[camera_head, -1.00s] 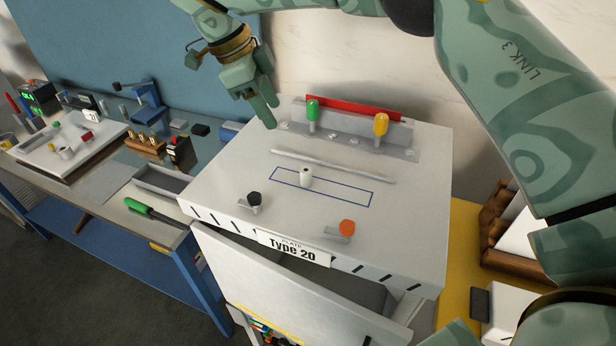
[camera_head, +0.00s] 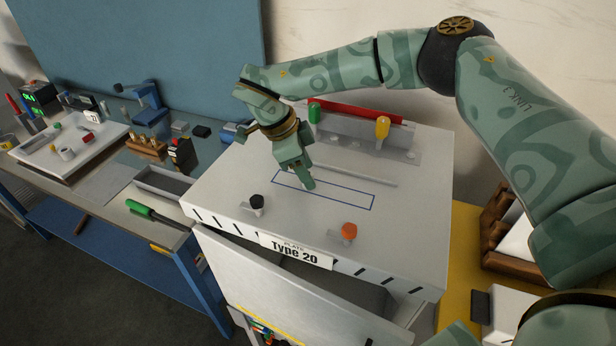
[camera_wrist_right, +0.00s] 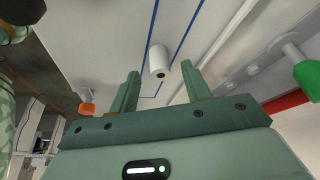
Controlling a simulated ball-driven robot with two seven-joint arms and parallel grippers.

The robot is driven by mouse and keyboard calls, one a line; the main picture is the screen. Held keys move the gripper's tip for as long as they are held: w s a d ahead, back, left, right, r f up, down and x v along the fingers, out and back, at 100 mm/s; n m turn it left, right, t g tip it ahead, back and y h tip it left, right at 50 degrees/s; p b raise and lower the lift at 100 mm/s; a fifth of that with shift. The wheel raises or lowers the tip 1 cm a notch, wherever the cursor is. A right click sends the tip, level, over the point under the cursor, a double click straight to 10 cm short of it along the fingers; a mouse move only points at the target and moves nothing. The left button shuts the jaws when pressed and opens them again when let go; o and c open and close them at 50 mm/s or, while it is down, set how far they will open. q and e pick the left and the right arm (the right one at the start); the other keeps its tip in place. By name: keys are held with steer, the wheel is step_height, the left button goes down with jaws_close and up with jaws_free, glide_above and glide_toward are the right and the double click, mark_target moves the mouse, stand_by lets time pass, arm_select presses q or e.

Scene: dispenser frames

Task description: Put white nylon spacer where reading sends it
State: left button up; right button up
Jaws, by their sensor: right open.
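The white nylon spacer (camera_wrist_right: 159,60) is a small white cylinder with a dark hole in its end. In the head view my right gripper (camera_head: 309,184) reaches down over that outline (camera_head: 345,204) and hides the spacer. In the wrist view the right gripper's two fingers (camera_wrist_right: 158,88) are apart, with the spacer just beyond the gap between their tips. My left gripper is not in view.
The box top (camera_head: 225,185) carries green (camera_head: 314,113), yellow (camera_head: 382,128), black (camera_head: 257,201) and orange (camera_head: 349,231) knobs. A plate reading "Type 20" (camera_head: 296,251) is on its front edge. A workbench at left holds a white tray (camera_head: 85,150), a grey bin (camera_head: 160,186) and tools.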

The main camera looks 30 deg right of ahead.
steer(key=shift+x, duration=0.95)
jaws_close()
